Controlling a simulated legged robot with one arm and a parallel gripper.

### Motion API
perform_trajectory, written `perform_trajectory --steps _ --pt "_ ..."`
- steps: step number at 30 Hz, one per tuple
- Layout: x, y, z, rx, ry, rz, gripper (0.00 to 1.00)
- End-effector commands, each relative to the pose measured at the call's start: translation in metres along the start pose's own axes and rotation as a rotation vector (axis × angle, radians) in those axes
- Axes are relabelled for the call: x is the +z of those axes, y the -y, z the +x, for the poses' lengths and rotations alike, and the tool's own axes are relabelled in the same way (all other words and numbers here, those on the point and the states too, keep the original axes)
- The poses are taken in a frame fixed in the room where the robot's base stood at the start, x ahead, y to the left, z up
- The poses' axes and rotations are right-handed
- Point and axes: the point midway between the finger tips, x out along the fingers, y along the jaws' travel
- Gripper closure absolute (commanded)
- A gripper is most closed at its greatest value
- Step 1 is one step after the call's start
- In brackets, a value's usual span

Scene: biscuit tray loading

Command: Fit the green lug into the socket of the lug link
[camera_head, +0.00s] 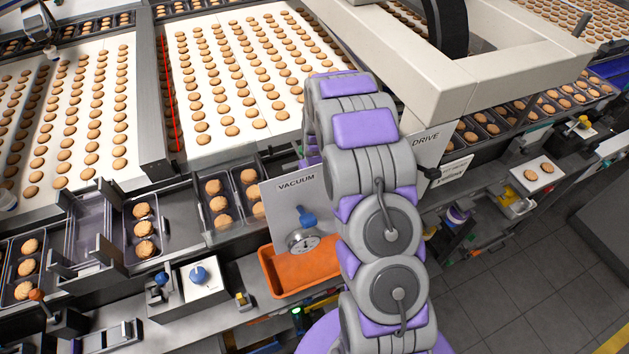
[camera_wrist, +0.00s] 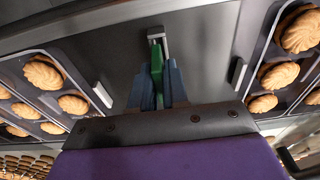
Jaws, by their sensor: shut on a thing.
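My gripper (camera_wrist: 159,86) shows in the wrist view with its two dark blue fingers shut on the green lug (camera_wrist: 157,62). The lug is a narrow green piece that sticks out past the fingertips. Its far end lies at or just under a small light grey bracket (camera_wrist: 164,40), which looks like part of the lug link. I cannot tell whether the lug is inside the socket or only beside it. In the head view my own arm hides the gripper, the lug and the link.
In the wrist view, biscuit trays (camera_wrist: 17,65) lie to the left and right of a dark plate (camera_wrist: 205,60), with light metal tabs near its sides. In the head view, an orange bin (camera_head: 268,276) and the VACUUM panel (camera_head: 276,212) stand close left of my arm.

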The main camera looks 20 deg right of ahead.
Motion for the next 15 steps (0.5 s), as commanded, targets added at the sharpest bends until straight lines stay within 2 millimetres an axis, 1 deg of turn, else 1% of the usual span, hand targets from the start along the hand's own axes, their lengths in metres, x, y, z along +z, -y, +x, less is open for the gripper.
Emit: perform_trajectory --steps 15 --pt "0.0009 0.0001 0.0104 0.000 -0.001 0.000 1.00"
